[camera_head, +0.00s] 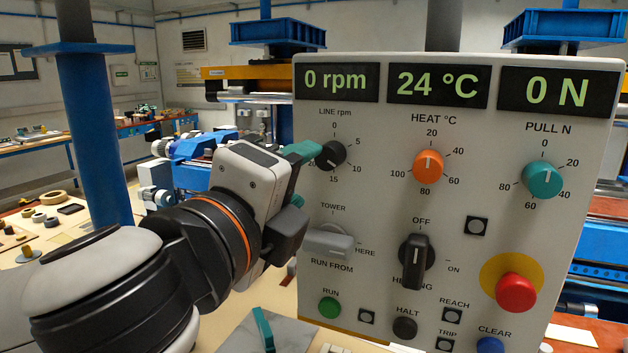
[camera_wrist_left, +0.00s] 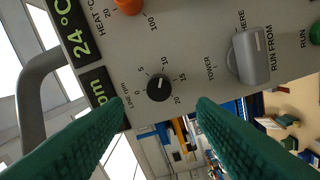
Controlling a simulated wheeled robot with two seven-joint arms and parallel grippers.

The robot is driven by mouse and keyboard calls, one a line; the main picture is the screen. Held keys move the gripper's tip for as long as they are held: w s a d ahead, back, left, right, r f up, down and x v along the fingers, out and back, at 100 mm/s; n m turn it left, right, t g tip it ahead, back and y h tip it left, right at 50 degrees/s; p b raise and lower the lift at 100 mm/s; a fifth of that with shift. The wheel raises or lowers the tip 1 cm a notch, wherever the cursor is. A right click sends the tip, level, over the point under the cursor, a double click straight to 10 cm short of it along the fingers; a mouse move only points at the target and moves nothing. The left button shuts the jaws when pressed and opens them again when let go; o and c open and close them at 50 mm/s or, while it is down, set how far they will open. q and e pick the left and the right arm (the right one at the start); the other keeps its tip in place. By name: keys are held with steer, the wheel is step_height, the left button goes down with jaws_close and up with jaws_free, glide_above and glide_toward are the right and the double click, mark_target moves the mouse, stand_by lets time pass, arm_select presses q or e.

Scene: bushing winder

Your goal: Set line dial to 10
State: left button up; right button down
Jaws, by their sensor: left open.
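The black LINE rpm dial (camera_head: 331,155) is at the upper left of the light grey control panel (camera_head: 385,200). The line display (camera_head: 337,81) above it reads 0 rpm. In the left wrist view the dial (camera_wrist_left: 160,88) shows a white mark, whose exact setting I cannot tell. My left gripper (camera_head: 302,175) is open at the panel's left side; its upper green finger overlaps the dial's left edge in the head view. In the left wrist view the dial lies ahead, between the two fingertips (camera_wrist_left: 160,103), with nothing held.
The orange HEAT dial (camera_head: 429,165) and teal PULL dial (camera_head: 542,180) sit right of the line dial. Below it are a grey TOWER switch (camera_head: 329,242), a black HEATING switch (camera_head: 416,262) and a green RUN button (camera_head: 329,307). A red button (camera_head: 515,292) is lower right.

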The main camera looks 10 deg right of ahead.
arm_select(q)
steer(key=shift+b+v, duration=0.5)
steer(key=shift+v, duration=1.85)
